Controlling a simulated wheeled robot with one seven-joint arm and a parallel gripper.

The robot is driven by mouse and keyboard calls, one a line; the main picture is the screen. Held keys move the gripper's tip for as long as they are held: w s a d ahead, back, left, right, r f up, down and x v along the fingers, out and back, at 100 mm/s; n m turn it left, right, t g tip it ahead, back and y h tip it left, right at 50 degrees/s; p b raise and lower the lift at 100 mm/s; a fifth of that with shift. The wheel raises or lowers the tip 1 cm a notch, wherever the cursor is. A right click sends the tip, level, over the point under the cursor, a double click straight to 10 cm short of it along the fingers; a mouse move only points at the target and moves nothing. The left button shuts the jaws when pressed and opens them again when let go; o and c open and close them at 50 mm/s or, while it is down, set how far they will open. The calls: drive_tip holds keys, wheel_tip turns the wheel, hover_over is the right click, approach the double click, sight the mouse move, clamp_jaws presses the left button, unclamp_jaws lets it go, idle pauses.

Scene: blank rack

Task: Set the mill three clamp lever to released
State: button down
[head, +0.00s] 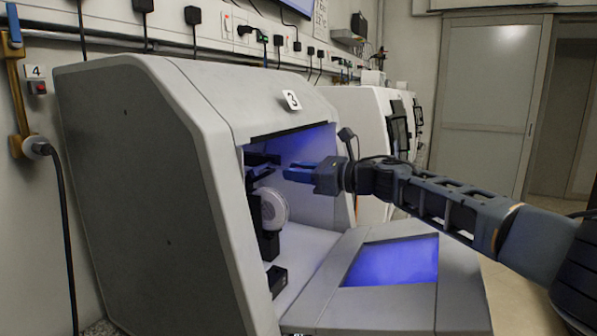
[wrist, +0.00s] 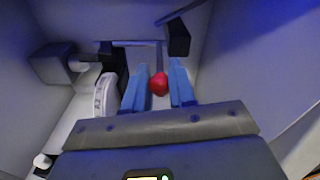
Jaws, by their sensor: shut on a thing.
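Mill three (head: 150,190) is the grey-white machine with a "3" label, its front door folded down and its inside lit blue. My gripper (head: 288,172) reaches in through the opening from the right. In the wrist view my gripper (wrist: 158,76) has its two blue fingers on either side of a red ball knob (wrist: 159,84), shut on it. The knob appears to be the end of the clamp lever; a thin grey bar shows beyond it, and I cannot tell its set position. The knob is not visible in the head view.
A white disc (head: 272,208) on a dark holder stands left of my gripper inside the mill; it also shows in the wrist view (wrist: 104,96). The lowered door (head: 395,308) lies below my arm. Another white machine (head: 362,108) stands behind.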

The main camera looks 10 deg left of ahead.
wheel_tip(320, 180, up, 2)
drive_tip(key=shift+r+h+p, duration=0.15)
drive_tip(key=shift+h+p, duration=0.65)
drive_tip(key=shift+p, duration=0.3)
drive_tip(key=shift+a+r+g+h+p, duration=0.15)
drive_tip(key=shift+r+g+h+p, duration=0.35)
drive_tip(key=shift+h+p, duration=0.25)
drive_tip(key=shift+w+h, duration=0.1)
drive_tip(key=shift+h, duration=0.35)
drive_tip(key=c, duration=1)
unclamp_jaws()
drive_tip(key=shift+b+v, duration=0.6)
drive_tip(key=shift+v, duration=3.25)
drive_tip(key=shift+f, duration=0.1)
